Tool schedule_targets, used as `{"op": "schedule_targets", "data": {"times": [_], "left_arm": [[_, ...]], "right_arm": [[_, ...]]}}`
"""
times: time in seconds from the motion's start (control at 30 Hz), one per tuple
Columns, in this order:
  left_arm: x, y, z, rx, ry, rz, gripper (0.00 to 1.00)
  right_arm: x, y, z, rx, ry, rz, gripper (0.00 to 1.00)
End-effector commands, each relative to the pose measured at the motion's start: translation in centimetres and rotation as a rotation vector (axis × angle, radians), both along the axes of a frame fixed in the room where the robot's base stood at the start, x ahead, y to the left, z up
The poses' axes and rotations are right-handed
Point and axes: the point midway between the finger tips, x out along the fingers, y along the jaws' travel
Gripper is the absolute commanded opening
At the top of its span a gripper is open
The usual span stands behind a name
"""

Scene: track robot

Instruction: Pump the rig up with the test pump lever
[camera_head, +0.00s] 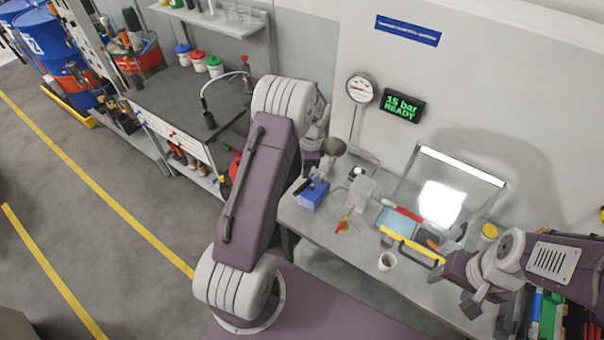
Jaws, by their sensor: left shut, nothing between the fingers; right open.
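A blue block-shaped unit (313,195) with dark parts on top stands at the left end of the workbench; it looks like the test pump. My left gripper (308,170) is shut and empty, pointing down just above this unit. I cannot tell whether it touches the unit. A grey rounded piece (334,147) shows right beside my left gripper; I cannot tell whether it belongs to the lever. A round gauge (361,88) hangs on the wall panel. A display (402,105) reads "15 bar READY". My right gripper (473,302) is open and empty near the bench's front right.
A second bench (180,100) stands at the left. The floor at left is open.

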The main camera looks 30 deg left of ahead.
Motion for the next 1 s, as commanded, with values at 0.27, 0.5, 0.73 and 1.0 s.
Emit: {"op": "schedule_targets", "data": {"times": [0.27,0.5,0.73,1.0], "left_arm": [[-0.3,0.3,0.7,-0.002,0.009,0.008,0.00],[-0.3,0.2,0.5,-0.002,0.009,0.008,0.00],[-0.4,0.4,-1.4,-0.002,0.009,0.008,0.00],[-0.6,0.7,-5.2,-0.002,0.009,0.007,0.00]], "right_arm": [[0.0,0.0,1.0,0.000,0.001,0.000,0.62],[0.0,0.0,0.9,0.000,0.001,0.000,0.62],[0.0,0.0,-0.7,0.000,0.001,0.000,0.62],[0.0,0.0,-3.9,0.000,0.001,0.000,0.62]]}}
